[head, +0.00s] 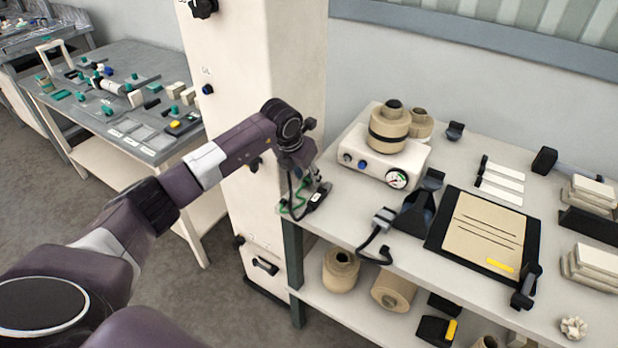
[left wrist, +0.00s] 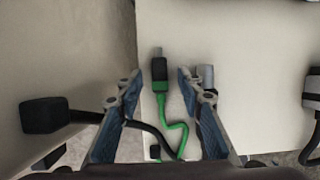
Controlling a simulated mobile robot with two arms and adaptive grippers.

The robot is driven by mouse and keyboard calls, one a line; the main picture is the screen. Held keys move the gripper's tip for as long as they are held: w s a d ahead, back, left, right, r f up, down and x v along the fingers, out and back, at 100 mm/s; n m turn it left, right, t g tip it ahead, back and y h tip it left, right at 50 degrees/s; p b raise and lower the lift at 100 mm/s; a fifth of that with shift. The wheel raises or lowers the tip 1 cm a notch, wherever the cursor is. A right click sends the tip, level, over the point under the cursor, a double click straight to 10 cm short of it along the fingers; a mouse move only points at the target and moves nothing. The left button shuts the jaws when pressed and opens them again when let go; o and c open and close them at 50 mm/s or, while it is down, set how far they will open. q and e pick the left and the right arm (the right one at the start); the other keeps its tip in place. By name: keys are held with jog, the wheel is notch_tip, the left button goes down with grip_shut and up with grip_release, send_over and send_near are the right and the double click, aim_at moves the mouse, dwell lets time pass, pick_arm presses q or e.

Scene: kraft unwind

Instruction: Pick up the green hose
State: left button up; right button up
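The green hose (left wrist: 174,128) lies in a zigzag in the left wrist view, with a black, grey-tipped end piece (left wrist: 159,70). In the head view the hose (head: 291,207) shows in part at the left end of the worktable, partly hidden by my left gripper. My left gripper (head: 310,188) points down over it. In the left wrist view the left gripper (left wrist: 156,77) is open, with the hose's end piece between its fingertips and apart from both. My right gripper is in neither view.
A cream cabinet (head: 285,85) stands behind my left arm. The worktable (head: 345,212) holds a gauge box (head: 381,158) with brown rolls, a black stand (head: 418,213) and a clipboard (head: 486,232). A black knob (left wrist: 42,115) is near the left finger in the left wrist view.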

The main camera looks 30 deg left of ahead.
pick_arm(q)
jog(key=shift+c, duration=0.2)
grip_shut()
